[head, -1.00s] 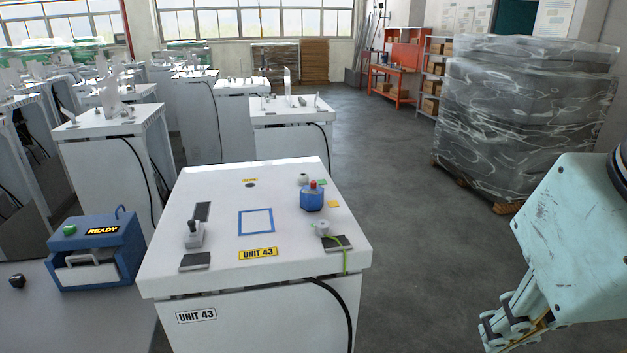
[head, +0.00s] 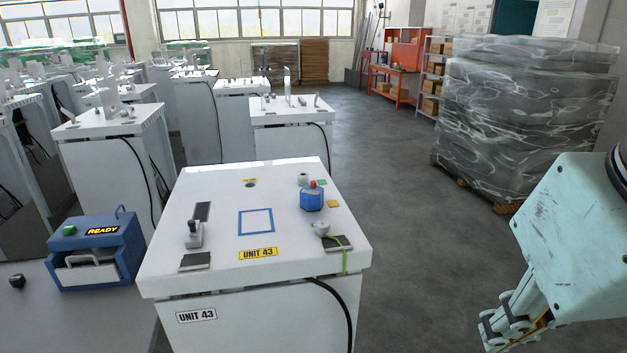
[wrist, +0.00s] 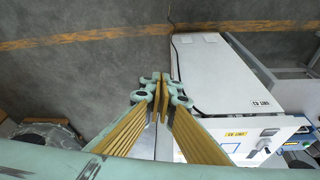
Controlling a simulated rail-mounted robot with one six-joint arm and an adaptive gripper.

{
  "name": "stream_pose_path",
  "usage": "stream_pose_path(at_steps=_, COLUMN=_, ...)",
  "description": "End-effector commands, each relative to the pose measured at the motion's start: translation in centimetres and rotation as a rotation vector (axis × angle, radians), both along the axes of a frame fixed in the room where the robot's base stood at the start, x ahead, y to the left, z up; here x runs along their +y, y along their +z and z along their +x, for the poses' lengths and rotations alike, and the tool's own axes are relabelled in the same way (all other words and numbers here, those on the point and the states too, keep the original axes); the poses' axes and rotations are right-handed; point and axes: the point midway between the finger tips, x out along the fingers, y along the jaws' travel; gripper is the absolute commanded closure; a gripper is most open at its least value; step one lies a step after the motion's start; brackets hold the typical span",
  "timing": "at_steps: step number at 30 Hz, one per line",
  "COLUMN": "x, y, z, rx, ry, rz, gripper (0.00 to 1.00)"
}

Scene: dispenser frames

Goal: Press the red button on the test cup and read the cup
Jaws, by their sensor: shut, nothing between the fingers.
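The test cup (head: 311,199) is a blue cup with a red button (head: 312,184) on top. It stands upright on the right rear part of the white top of Unit 43 (head: 215,262), next to a small orange square. I cannot make out any reading on it. My gripper (head: 508,322) is at the lower right in the head view, right of the cabinet and well apart from the cup. In the wrist view my gripper (wrist: 159,82) has its fingers together with nothing between them. The cup cannot be made out in the wrist view.
A blue square outline (head: 256,222) marks the cabinet top's middle. A small lever device (head: 194,236) and a knob with a green cable (head: 322,228) stand near its front. A blue READY box (head: 97,262) is at left. A wrapped pallet (head: 525,120) stands behind my arm.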

Motion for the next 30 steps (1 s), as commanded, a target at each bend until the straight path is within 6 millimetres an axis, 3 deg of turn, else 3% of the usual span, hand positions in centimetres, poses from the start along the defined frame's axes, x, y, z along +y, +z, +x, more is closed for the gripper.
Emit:
stream_pose_path(at_steps=11, x=-0.6, y=1.4, z=3.1, rx=-0.026, ry=0.037, rz=-0.04, gripper=1.0)
stream_pose_path(at_steps=30, x=-1.3, y=5.3, z=14.6, rx=-0.125, ry=0.197, rz=-0.174, gripper=1.0)
